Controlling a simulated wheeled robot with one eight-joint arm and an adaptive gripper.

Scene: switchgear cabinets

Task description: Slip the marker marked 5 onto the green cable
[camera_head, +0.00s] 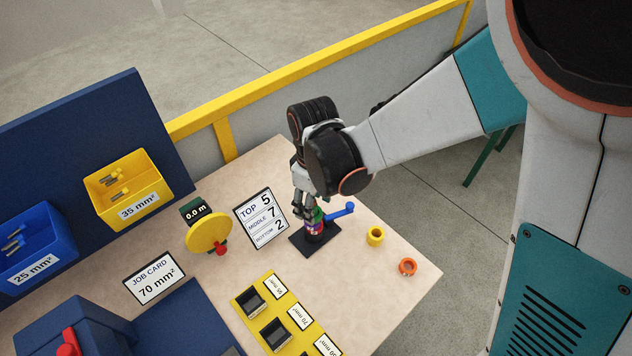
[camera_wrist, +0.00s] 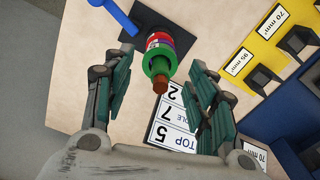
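The green cable (camera_wrist: 153,37) stands upright in a dark base with a blue handle. In the wrist view a red band and a purple band (camera_wrist: 160,54) surround it. A green section (camera_wrist: 158,67) lies nearer its copper-brown tip (camera_wrist: 160,85). I cannot tell whether this section is a separate marker or bare insulation. No 5 is legible on any ring. My gripper (camera_wrist: 158,98) is open, with one finger on each side of the cable tip and gaps to both. In the head view my gripper (camera_head: 305,207) is above the base and partly hides the cable (camera_head: 318,215).
A yellow ring (camera_head: 375,236) and an orange ring (camera_head: 407,267) lie right of the dark base (camera_head: 303,244). The blue handle (camera_head: 341,211) sticks out rightward. A card (camera_head: 262,218) reads top 5, middle 7, bottom 2. A yellow wheel (camera_head: 208,234) stands left.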

